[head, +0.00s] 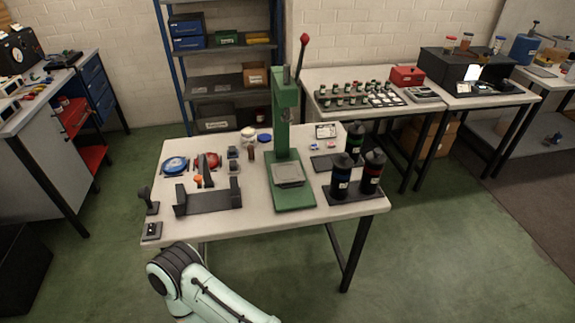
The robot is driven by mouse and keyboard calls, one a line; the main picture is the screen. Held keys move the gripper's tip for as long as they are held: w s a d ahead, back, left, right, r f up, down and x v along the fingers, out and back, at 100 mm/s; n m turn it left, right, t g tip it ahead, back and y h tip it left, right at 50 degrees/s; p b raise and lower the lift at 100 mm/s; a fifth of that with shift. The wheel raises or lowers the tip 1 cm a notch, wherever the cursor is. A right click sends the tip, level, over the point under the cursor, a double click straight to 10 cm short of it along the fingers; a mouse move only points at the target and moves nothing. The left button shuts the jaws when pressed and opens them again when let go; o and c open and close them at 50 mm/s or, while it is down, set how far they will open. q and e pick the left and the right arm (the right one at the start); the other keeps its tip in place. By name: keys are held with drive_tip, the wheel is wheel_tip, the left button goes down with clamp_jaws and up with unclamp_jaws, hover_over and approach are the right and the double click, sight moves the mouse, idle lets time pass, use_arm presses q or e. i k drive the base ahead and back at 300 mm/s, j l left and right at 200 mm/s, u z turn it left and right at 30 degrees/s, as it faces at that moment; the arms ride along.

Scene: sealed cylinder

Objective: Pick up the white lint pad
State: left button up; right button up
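I cannot pick out the white lint pad for certain at this size. A small white round item (248,133) stands at the back of the near table, left of the green press (286,150). A small white-faced rectangular item (326,130) lies at the back right of the same table. Part of one of my arms, pale green with a black joint, shows at the bottom, in front of the table. No gripper shows in the head view.
The near table (255,225) also holds a blue round item (175,165), a red one (207,161), a black cradle (208,200) and black cylinders (341,175) at the right. A shelf (222,84) stands behind. Green floor is clear around the table.

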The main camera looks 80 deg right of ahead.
sight(234, 167)
drive_tip(key=z, duration=1.75)
